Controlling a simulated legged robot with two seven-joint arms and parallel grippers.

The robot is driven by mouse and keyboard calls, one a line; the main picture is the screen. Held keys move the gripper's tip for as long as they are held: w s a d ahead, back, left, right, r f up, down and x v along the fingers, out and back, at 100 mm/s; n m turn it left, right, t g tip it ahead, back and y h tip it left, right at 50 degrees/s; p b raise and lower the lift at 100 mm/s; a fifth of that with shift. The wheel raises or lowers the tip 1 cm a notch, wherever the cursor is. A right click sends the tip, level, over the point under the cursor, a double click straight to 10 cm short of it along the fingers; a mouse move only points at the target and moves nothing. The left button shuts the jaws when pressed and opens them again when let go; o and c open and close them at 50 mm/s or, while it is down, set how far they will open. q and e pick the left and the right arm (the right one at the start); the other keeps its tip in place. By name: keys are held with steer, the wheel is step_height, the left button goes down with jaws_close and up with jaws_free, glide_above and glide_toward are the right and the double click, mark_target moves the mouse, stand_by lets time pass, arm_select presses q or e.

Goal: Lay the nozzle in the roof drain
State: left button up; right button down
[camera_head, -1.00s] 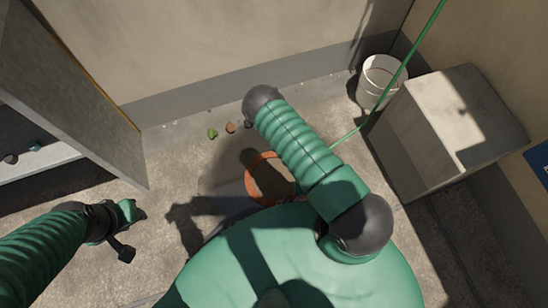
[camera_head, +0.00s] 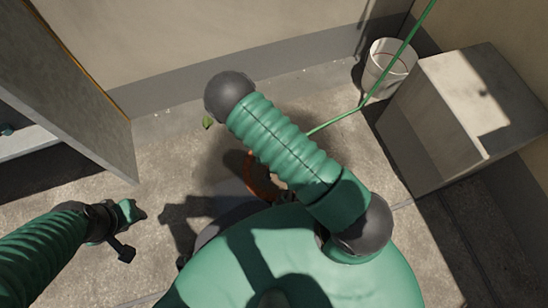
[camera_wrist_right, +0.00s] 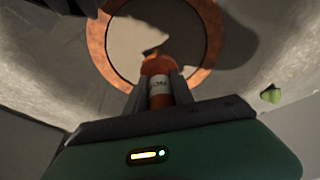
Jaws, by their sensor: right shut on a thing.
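My right gripper (camera_wrist_right: 158,92) is shut on the nozzle (camera_wrist_right: 158,80), an orange piece with a pale lettered band and a dark tip. In the right wrist view, the nozzle overlaps the near part of the roof drain (camera_wrist_right: 98,42), an orange-brown ring around a grey middle. I cannot tell how high the nozzle is above it. In the head view, my right arm hides that gripper, the nozzle and much of the drain (camera_head: 258,178). My left gripper (camera_head: 130,232) is over the floor at the left, apart from the drain; its jaw opening is unclear.
A green leaf (camera_head: 207,123) lies on the floor beyond the drain. A white bucket (camera_head: 378,72) stands by the back wall, beside a grey box (camera_head: 425,115) at right. A green hose (camera_head: 400,70) runs down behind my right arm. A grey panel (camera_head: 75,85) stands at left.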

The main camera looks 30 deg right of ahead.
steer(key=shift+f, duration=0.1)
steer(key=c, duration=1.1)
jaws_free()
steer(key=s+a+r+n+p, duration=0.1)
steer(key=r+n+p, duration=0.1)
steer(key=r, duration=1)
steer(key=s+a+r+n+y+p, duration=0.1)
steer(key=s+r+n+p, duration=0.1)
steer(key=r, duration=1.1)
steer(key=s+a+r+n+y+p, duration=0.1)
steer(key=a+r+n+p, duration=0.1)
steer(key=r, duration=1)
steer(key=shift+s+r+n+p, duration=0.2)
steer(key=shift+r+n+p, duration=0.15)
steer(key=shift+n+p, duration=0.4)
steer(key=shift+r, duration=0.15)
